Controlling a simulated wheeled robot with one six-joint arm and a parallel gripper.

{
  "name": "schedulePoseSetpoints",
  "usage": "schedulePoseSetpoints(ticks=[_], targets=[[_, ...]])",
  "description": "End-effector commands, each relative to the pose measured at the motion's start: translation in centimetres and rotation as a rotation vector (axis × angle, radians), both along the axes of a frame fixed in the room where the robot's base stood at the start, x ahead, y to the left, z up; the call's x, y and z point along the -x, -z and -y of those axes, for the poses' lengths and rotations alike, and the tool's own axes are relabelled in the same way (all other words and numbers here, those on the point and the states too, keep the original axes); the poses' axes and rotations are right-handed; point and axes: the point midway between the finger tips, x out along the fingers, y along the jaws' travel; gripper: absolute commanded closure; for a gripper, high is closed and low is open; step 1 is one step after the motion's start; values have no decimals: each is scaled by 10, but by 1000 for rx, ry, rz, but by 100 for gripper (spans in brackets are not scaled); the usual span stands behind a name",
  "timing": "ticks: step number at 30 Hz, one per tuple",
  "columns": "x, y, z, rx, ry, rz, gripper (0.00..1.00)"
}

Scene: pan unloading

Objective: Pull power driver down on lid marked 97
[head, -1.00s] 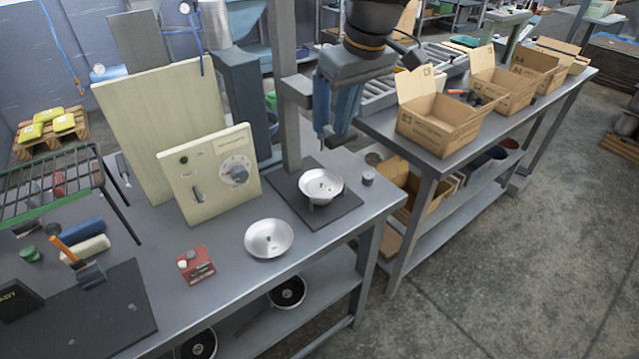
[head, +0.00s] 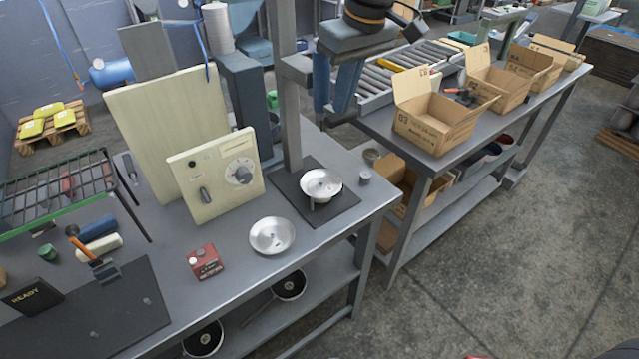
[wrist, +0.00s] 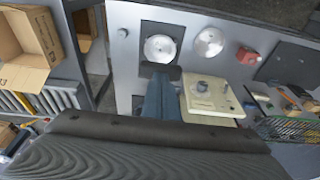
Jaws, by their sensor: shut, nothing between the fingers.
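A silver round lid (head: 320,184) sits on a small stand on the dark mat under the grey column (head: 291,120). A second silver dish-like lid (head: 272,236) lies on the bench to its left. Both also show in the wrist view, the first (wrist: 160,48) and the second (wrist: 209,42). I cannot read 97 on either. A grey bracket (head: 296,67) juts from the column towards my gripper. I cannot make out the power driver clearly; my gripper may hide it. My gripper (head: 333,106) has blue fingers, is shut and empty, and hangs above and right of the first lid.
A cream panel with a dial (head: 217,175) stands left of the lids. A red box (head: 205,261) lies in front of it. Open cartons (head: 440,125) stand on the right bench.

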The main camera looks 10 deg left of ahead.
Motion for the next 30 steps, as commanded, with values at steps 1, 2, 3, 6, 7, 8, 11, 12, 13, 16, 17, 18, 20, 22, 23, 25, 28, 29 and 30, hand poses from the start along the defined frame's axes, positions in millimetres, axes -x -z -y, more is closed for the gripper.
schedulePoseSetpoints(ticks=[1, 2, 3, 6, 7, 8, 11, 12, 13, 16, 17, 18, 20, 22, 23, 25, 28, 29, 30], targets=[[0, -5, 0, 0, 0, 0, 100], [0, -7, 0, 0, 0, 0, 100], [0, -9, 0, -1, 0, 1, 100], [0, -15, 0, 0, 0, 0, 100], [0, -17, 0, 0, 0, 0, 100], [0, -19, 0, 0, 0, 0, 100], [0, -25, 0, 0, 0, 0, 100], [0, -28, 0, 0, 0, 0, 100], [0, -30, 0, -1, 0, 1, 100], [0, -36, 0, 0, 0, 1, 100], [-1, -37, 0, -1, 0, 2, 100], [-1, -40, 0, -1, 0, 1, 100], [-1, -43, 0, -1, 0, 1, 100], [-1, -47, 0, -1, 0, 1, 100], [0, -49, 0, -1, 0, 1, 100], [-1, -54, 0, -1, 0, 1, 100], [-1, -61, 0, -1, 0, 2, 100], [-1, -63, 0, -1, 0, 2, 100], [0, -65, 0, -1, 0, 2, 100]])
